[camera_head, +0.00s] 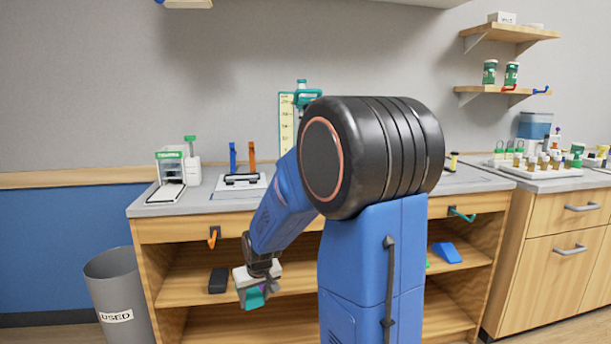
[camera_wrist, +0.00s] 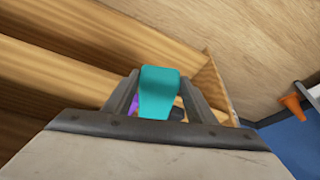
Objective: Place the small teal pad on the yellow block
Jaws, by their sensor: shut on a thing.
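My gripper (camera_wrist: 158,98) is shut on the teal pad (camera_wrist: 159,88), which stands between the two fingers in the wrist view. In the head view my gripper (camera_head: 256,292) hangs low in front of the bench's lower shelf, with the teal pad (camera_head: 255,300) at its tip. No yellow block can be made out; my arm hides the middle of the bench.
A bench (camera_head: 141,210) with open shelves stands ahead. A black object (camera_head: 218,280) lies on its shelf left of my gripper, and a blue wedge (camera_head: 447,252) lies at right. A grey bin (camera_head: 118,290) stands at left. An orange hook (camera_head: 213,238) hangs from the bench front.

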